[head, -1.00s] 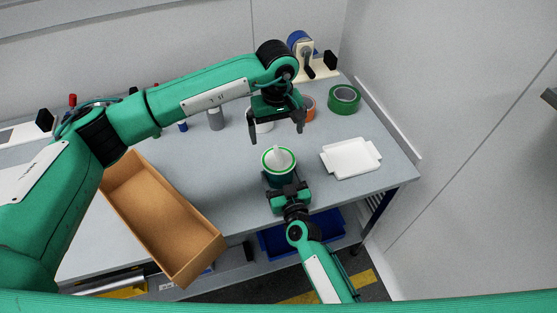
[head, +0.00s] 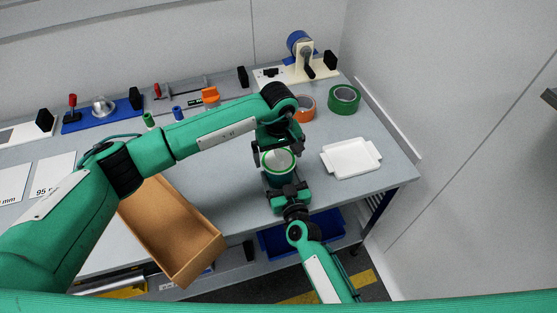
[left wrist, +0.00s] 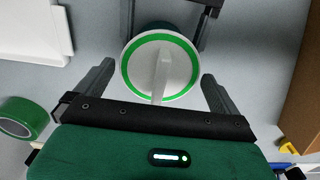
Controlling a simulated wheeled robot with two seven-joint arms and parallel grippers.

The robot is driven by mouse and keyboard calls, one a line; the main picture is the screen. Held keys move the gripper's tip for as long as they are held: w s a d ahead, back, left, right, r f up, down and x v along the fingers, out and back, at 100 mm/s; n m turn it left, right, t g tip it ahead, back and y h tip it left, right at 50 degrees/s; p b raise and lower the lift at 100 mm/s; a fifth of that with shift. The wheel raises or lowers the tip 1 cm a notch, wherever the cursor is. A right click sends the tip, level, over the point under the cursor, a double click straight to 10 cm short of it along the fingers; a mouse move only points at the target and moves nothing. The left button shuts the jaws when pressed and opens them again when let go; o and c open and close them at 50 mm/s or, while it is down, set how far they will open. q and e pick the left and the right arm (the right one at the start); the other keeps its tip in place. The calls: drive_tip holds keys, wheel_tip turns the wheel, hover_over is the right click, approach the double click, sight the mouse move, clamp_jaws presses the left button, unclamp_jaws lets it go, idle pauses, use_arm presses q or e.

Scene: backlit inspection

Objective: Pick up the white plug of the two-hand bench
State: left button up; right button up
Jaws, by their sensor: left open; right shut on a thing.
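The white plug (head: 276,158) sits in the round mouth of a green-and-white holder (head: 280,178), inside its green rim. In the left wrist view the plug (left wrist: 160,80) has a pale upright grip at its centre. My left gripper (head: 277,150) is open above the holder. Its fingers stand on either side of the plug in the left wrist view, apart from the grip. My right gripper (head: 288,190) is shut on the holder from the near side and keeps it upright. The lower holder is partly hidden by the right gripper.
A white tray (head: 351,158) lies to the right. Green tape (head: 344,99) and orange tape (head: 306,107) are behind. An open brown box (head: 172,229) stands at the front left, below my left arm. A crank device (head: 307,55) is at the back.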

sight(278, 153)
use_arm(q)
drive_tip(key=c, duration=0.8)
use_arm(e)
drive_tip(key=shift+s+f, duration=0.1)
drive_tip(key=shift+f, duration=0.3)
use_arm(q)
wheel_tip(278, 153, up, 10)
use_arm(e)
drive_tip(key=o, duration=0.9)
drive_tip(key=shift+o, duration=0.6)
drive_tip(key=shift+r, duration=0.2)
drive_tip(key=v, duration=1.1)
drive_tip(key=shift+s, duration=0.35)
drive_tip(key=shift+d, duration=0.15)
